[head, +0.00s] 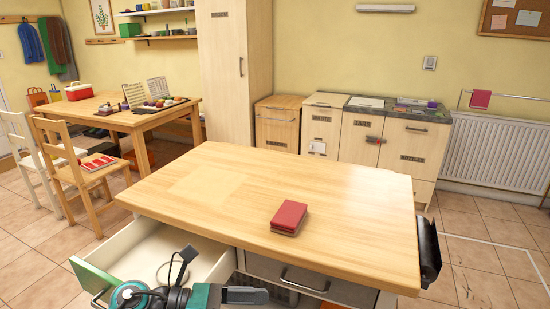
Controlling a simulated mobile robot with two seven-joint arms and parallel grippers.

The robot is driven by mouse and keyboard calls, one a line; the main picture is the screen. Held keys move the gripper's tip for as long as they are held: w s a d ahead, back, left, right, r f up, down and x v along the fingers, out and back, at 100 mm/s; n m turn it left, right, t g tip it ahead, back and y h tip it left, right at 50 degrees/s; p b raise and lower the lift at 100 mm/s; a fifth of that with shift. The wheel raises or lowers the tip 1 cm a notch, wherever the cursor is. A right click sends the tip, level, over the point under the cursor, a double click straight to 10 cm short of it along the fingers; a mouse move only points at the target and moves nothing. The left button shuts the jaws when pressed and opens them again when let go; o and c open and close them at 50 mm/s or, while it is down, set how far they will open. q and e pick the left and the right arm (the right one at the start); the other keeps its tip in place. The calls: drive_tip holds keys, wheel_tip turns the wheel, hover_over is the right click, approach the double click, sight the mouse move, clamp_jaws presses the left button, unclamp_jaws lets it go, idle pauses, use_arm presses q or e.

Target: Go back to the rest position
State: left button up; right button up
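My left arm comes in at the bottom left, and its dark gripper (245,295) is at the bottom edge of the view, in front of the counter. Its fingers point right and show nearly edge-on, so I cannot tell whether they are open or shut. No held thing is visible in it. The wooden counter (340,205) stands ahead, and a red book-like block (289,216) lies on it, apart from the gripper. My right gripper is not in view.
An open drawer (150,245) juts out at the counter's left front, partly behind my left arm. A closed grey drawer (310,280) is beside it. A dark object (428,252) hangs at the counter's right end. Chairs (85,180) and a table (135,118) stand left.

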use_arm(q)
drive_tip(key=w+a+f+n+t+y+p, duration=0.1)
drive_tip(key=a+n+t+y, duration=0.25)
drive_tip(key=n+t, duration=0.75)
drive_tip(key=w+a+f+n+t+y, duration=0.1)
drive_tip(key=a+n+t+y, duration=0.25)
drive_tip(key=n, duration=1.45)
drive_tip(key=s+a+f+n+g+y, duration=0.2)
drive_tip(key=s+a+f+n+y, duration=0.1)
drive_tip(key=s+f+n, duration=0.2)
drive_tip(key=s+a+f+n+g+y+p, duration=0.1)
drive_tip(key=s+a+f+n+g+y, duration=0.2)
drive_tip(key=s+f+n, duration=0.3)
wheel_tip(320, 180, down, 4)
drive_tip(key=a+n+y, duration=0.1)
drive_tip(key=n, duration=0.4)
drive_tip(key=shift+s+a, duration=0.15)
drive_tip(key=shift+a, duration=0.05)
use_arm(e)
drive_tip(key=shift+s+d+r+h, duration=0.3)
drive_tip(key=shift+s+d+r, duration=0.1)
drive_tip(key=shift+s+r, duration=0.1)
